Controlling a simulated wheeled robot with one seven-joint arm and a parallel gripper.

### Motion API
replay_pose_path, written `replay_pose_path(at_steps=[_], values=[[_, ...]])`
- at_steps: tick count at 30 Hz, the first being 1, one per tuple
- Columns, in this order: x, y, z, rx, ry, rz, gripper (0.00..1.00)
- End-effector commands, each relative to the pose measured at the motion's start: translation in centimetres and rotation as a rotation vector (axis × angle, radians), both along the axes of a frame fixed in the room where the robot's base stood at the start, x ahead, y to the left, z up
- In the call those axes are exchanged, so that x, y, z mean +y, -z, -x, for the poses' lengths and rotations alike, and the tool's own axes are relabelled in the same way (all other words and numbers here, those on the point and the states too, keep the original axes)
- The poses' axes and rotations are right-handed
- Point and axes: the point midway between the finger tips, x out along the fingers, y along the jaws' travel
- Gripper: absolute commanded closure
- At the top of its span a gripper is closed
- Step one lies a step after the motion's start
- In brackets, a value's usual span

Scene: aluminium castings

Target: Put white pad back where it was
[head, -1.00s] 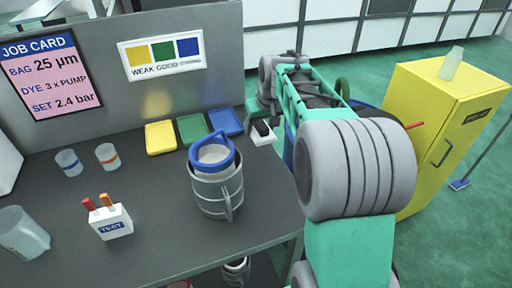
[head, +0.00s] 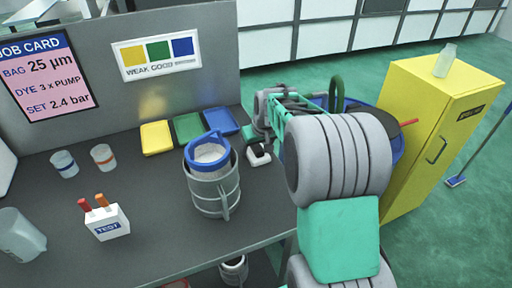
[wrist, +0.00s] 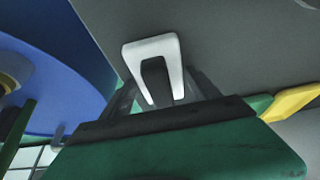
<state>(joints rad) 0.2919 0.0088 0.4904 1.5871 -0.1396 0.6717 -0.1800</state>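In the head view, a small white pad (head: 259,157) with a black part on top shows just below my gripper (head: 254,147), near the right side of the grey bench. In the wrist view the white pad (wrist: 151,47) looks like a white U around a dark middle. It sits between the two dark fingers of my gripper (wrist: 163,92), which appear closed on its sides. The fingertips are small and partly hidden in the head view. I cannot tell whether the pad touches the bench or is just above it.
A steel mug-like holder with a blue-rimmed container (head: 213,185) stands left of my gripper. Yellow (head: 157,138), green (head: 188,128) and blue (head: 221,121) trays lie behind. A blue tub (head: 397,140) and yellow cabinet (head: 432,130) stand right.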

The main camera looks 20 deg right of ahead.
Motion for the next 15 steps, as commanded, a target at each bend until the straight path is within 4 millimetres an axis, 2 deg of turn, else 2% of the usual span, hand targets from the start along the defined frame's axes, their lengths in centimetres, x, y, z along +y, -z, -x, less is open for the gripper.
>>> replay_pose_path(at_steps=[4,11,15], values=[[0.0,0.0,0.0,0.000,0.000,0.000,0.17],[0.0,-0.2,0.0,0.000,0.000,0.000,0.17],[0.0,-1.5,0.3,-0.005,0.000,0.001,0.17]])
